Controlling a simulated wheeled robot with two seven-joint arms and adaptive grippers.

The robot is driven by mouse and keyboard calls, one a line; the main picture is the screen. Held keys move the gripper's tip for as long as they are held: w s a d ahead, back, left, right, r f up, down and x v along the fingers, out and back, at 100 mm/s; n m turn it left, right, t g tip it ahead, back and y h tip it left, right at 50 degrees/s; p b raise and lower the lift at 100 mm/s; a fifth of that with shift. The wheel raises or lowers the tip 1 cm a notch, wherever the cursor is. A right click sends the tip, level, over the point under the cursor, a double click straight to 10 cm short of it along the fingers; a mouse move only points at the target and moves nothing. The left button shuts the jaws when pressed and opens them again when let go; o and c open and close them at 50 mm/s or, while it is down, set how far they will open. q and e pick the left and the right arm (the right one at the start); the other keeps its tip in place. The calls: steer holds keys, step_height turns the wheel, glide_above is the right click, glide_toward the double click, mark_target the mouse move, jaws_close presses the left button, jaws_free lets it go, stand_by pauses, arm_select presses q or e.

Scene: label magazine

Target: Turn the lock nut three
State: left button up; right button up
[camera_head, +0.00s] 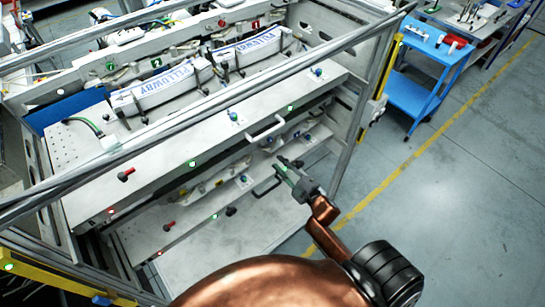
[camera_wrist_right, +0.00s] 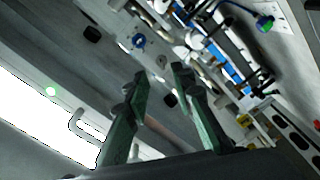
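No part is clearly readable as lock nut three. Small blue knobs sit on the upper drawer, one near its handle (camera_head: 233,116) and one farther right (camera_head: 318,72). Another blue knob (camera_head: 243,180) is on the lower drawer, left of my right gripper (camera_head: 282,165). In the right wrist view a blue knob (camera_wrist_right: 138,41) lies beyond the fingertips, and another (camera_wrist_right: 264,22) is at upper right. My right gripper's green fingers (camera_wrist_right: 160,77) are apart with nothing visible between them. It is near the lower drawer's front, apart from the knobs. My left gripper is not in view.
The upper drawer handle (camera_head: 265,128) and the lower dark handle (camera_head: 266,186) project near my right gripper. A frame post (camera_head: 362,105) stands to the right. Red knobs (camera_head: 127,175) are at left. A blue cart (camera_head: 425,65) stands beyond open floor (camera_head: 455,190).

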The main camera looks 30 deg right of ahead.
steer(key=s, duration=0.2)
steer(key=shift+s+d, duration=0.1)
steer(key=shift+s, duration=0.3)
